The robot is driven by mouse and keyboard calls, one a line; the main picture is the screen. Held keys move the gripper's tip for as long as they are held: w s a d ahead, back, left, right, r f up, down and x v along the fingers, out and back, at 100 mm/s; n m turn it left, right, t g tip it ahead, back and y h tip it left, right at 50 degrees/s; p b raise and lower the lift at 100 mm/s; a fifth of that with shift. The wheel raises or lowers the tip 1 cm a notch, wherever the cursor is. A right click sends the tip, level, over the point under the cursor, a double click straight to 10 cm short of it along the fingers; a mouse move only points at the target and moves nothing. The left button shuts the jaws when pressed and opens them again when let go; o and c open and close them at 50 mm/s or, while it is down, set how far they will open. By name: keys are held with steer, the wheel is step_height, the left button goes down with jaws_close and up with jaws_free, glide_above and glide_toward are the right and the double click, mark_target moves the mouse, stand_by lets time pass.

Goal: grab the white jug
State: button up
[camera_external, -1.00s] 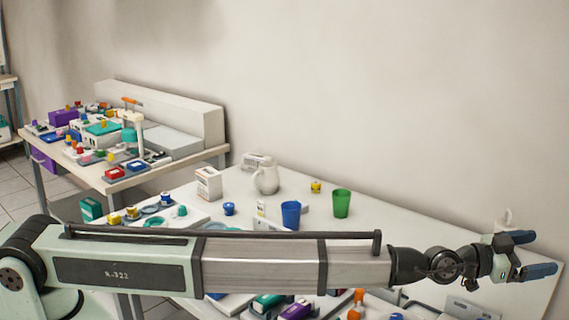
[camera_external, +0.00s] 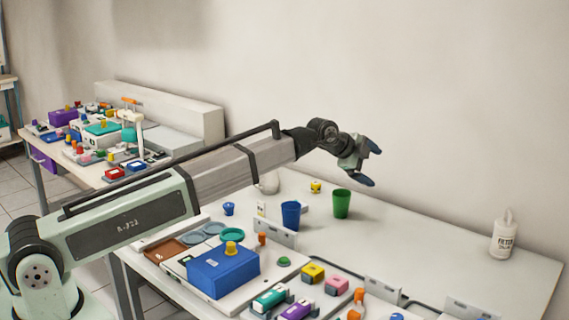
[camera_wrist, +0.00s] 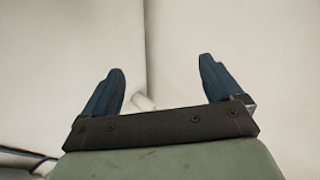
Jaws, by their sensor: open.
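The white jug (camera_external: 268,183) stands on the long white table in the external view. Most of it is hidden behind my forearm, and only a lower part shows. My gripper (camera_external: 371,164) is up in the air to the right of the jug, above the green cup's level, with its fingers pointing right. In the wrist view my gripper (camera_wrist: 162,66) is open, with nothing held between its dark blue fingers. A small pale object (camera_wrist: 143,101) shows by the left finger there; I cannot tell what it is.
A blue cup (camera_external: 291,214) and a green cup (camera_external: 341,203) stand right of the jug. A small yellow item (camera_external: 316,187) sits behind them. A white bottle (camera_external: 503,236) stands at the far right. A blue box (camera_external: 223,270) is in front. The table's right middle is clear.

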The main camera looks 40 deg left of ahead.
steer(key=s+a+g+y, duration=0.1)
steer(key=s+a+y, duration=0.1)
steer(key=a, duration=0.8)
steer(key=s+a+g+y, duration=0.1)
steer(key=s+a+g, duration=0.1)
steer(key=a, duration=0.8)
steer(key=g+y, duration=0.2)
glide_toward(265, 180)
steer(key=shift+m, duration=0.4)
steer(key=shift+s+a+x, duration=0.15)
steer(key=shift+a+x, duration=0.1)
steer(key=shift+x, duration=1.1)
steer(key=shift+s+a+x, duration=0.15)
steer(key=shift+a+x, duration=0.1)
steer(key=shift+x, duration=1.1)
steer(key=shift+s+a+x, duration=0.15)
steer(key=shift+a+x, duration=0.1)
steer(key=shift+x, duration=1.05)
steer(key=shift+f, duration=0.1)
steer(key=c, duration=1.5)
